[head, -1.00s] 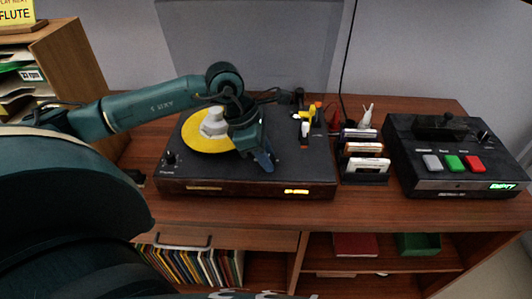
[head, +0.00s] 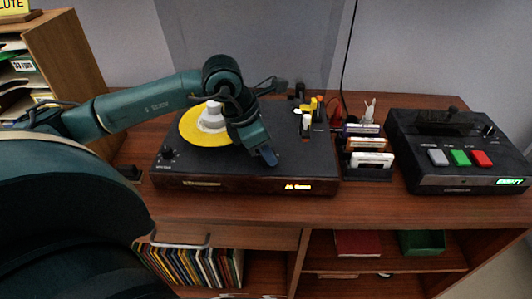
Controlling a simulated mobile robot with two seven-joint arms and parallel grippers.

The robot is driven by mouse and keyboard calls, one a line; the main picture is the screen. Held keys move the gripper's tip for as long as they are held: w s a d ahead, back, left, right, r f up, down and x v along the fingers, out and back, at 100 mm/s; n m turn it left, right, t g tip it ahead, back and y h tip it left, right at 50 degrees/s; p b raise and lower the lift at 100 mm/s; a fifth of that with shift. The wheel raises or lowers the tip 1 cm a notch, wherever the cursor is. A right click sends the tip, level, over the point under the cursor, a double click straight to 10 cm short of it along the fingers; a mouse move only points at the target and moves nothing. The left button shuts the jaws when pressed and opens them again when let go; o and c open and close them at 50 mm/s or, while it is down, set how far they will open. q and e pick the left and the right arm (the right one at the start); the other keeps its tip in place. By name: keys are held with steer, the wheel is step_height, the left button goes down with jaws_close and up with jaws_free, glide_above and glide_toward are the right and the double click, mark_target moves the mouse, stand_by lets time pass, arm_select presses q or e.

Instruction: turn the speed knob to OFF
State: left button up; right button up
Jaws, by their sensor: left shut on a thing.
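My right gripper is not in view.
The tonearm (head: 306,122) with yellow parts is right of my gripper. A rack of cassettes (head: 371,160) and a black deck with grey, green and red buttons (head: 460,158) stand further right. The cabinet top in front of the turntable (head: 260,207) is clear.

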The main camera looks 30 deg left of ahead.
arm_select(q)
steer(key=shift+f+n+t+b, duration=0.15)
steer(key=shift+n+t+b, duration=0.15)
steer(key=shift+n+b, duration=0.4)
steer(key=shift+d+n+y, duration=0.1)
steer(key=shift+n+y, duration=0.3)
steer(key=shift+n, duration=0.1)
steer(key=shift+n+y+b, duration=0.4)
steer(key=shift+n+b, duration=0.35)
steer(key=shift+n, duration=0.35)
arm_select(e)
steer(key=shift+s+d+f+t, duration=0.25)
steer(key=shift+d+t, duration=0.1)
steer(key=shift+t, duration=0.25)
arm_select(q)
steer(key=shift+s+n, duration=0.1)
steer(key=shift+n, duration=0.3)
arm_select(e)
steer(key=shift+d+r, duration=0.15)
arm_select(q)
steer(key=o, duration=1)
